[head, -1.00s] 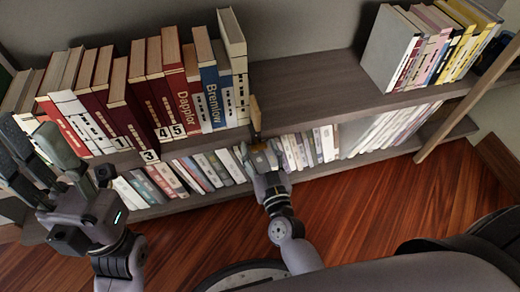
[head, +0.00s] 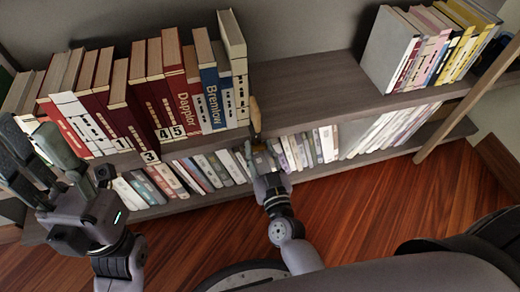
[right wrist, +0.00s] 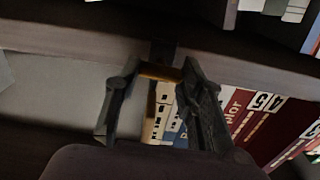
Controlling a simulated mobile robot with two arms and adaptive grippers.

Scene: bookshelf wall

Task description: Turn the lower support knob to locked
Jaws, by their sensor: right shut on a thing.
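A small orange-brown bar, seemingly the lower support knob (right wrist: 160,72), lies between my right fingertips in the right wrist view, against a dark mount at the shelf edge. My right gripper (right wrist: 160,75) is shut on it. In the head view my right gripper (head: 261,152) is at the front edge of the upper shelf and mostly hides the knob. A tan upright piece (head: 255,114) stands just above it on that edge. I cannot read any locked marking. My left gripper (head: 36,148) is open and empty, in front of the books at the left.
The upper shelf (head: 310,88) carries tall books (head: 165,85) at left and a grey-to-yellow row (head: 420,50) at right, with bare board between. Small books (head: 310,147) fill the lower shelf. A wooden post (head: 470,95) stands at right. The wood floor (head: 400,205) is clear.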

